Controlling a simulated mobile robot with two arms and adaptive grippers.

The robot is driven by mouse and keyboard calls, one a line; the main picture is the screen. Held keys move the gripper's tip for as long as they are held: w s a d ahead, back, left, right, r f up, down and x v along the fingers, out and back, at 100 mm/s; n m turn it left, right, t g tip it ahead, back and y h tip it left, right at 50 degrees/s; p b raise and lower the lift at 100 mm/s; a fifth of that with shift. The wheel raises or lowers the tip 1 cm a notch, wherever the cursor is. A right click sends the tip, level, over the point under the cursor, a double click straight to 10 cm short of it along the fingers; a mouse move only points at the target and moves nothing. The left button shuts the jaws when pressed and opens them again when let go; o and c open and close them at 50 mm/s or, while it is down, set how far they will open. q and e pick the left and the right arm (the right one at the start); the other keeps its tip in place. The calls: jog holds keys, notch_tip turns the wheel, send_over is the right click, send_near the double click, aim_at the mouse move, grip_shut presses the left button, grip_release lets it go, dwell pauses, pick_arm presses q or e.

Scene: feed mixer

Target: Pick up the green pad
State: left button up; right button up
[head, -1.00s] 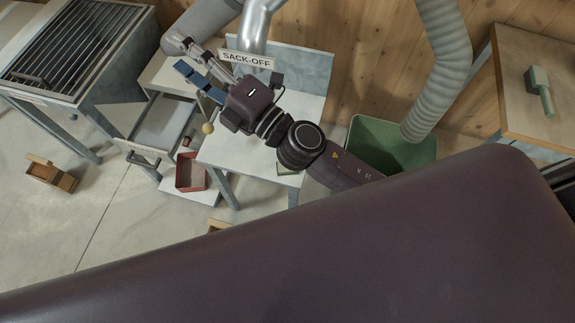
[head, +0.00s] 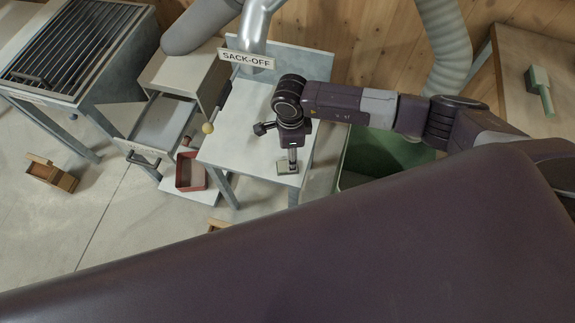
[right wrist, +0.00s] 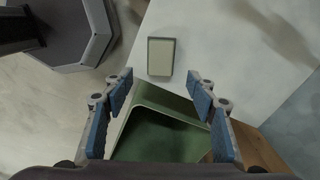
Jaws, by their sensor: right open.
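A small rectangular pad, pale grey-green with a darker edge, lies flat on the white table near its front corner in the head view (head: 283,169). It also shows whole in the right wrist view (right wrist: 161,57). My right gripper (head: 292,165) points down over the pad in the head view, where its fingers are small and partly hide it. In the right wrist view my right gripper (right wrist: 161,79) is open and empty, with blue-padded fingers spread wide. The pad appears just beyond the fingertips, between their lines, not held. My left gripper is not in view.
The white table (head: 235,138) carries a SACK-OFF sign (head: 246,59) at its back. A green bin (head: 357,178) stands right of it. A red tray (head: 190,172) sits lower left. A green brush-like tool (head: 540,88) lies on the right-hand wooden table (head: 515,50).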

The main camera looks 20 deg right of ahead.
jog(key=shift+w+a+f+p, duration=0.1)
jog(key=shift+f+p, duration=0.2)
jog(key=shift+f, duration=1.45)
jog(key=shift+w+a+f+p, duration=0.1)
jog(key=shift+f+p, duration=0.15)
jog(key=shift+f, duration=1.5)
jog(key=shift+s, duration=0.1)
jog(key=c, duration=1.2)
jog(key=shift+c, duration=0.2)
notch_tip(320, 180, up, 20)
jog(key=b, duration=0.2)
